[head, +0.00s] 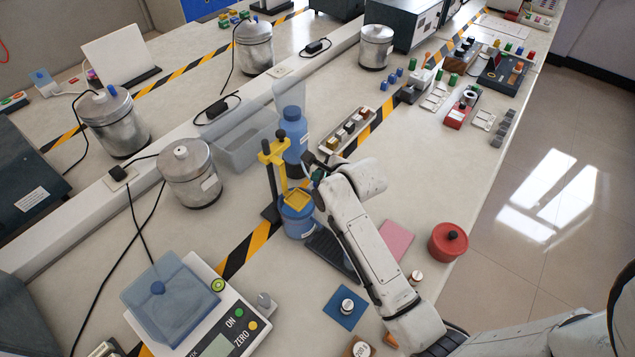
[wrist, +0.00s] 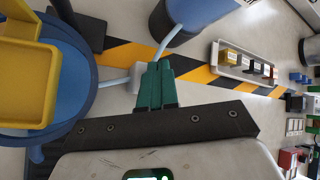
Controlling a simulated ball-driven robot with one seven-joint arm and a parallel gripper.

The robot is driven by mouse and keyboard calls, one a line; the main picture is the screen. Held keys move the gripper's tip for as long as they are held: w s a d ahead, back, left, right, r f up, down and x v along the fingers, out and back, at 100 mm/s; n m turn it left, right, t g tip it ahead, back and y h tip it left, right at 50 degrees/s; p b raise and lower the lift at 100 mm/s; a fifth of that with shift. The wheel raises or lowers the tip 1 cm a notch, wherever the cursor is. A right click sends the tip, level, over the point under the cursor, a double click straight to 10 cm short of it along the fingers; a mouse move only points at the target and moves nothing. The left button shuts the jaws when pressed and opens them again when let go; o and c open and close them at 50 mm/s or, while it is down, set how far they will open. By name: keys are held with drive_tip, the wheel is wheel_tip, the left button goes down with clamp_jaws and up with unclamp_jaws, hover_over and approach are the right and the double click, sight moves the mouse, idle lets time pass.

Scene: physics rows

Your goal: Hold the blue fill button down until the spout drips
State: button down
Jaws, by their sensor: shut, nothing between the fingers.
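I cannot make out a separate blue fill button; it may be hidden by my gripper. A blue bottle (head: 293,135) stands behind a yellow stand (head: 274,160). A blue round container with a yellow square top (head: 298,203) is in front of it; both parts show at the left of the wrist view (wrist: 75,105). My gripper (head: 316,178) is mostly hidden by its own arm in the head view. In the wrist view its green fingers (wrist: 155,82) are shut and empty, over a pale tube and small white block (wrist: 137,74). Contact and drips cannot be told.
A rack of small blocks (head: 349,134) lies behind my gripper, and a clear tub (head: 245,145) stands to the left. A dark ridged tray (head: 332,250), pink pad (head: 395,240) and red pot (head: 448,242) are nearby. A balance (head: 215,325) is front left.

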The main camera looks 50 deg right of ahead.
drive_tip(key=shift+f, duration=0.5)
idle(0.6)
drive_tip(key=shift+r, duration=0.15)
idle(3.0)
drive_tip(key=shift+r+p, duration=0.8)
drive_tip(key=shift+p, duration=0.1)
wheel_tip(320, 180, up, 5)
drive_tip(key=p, duration=0.4)
idle(0.5)
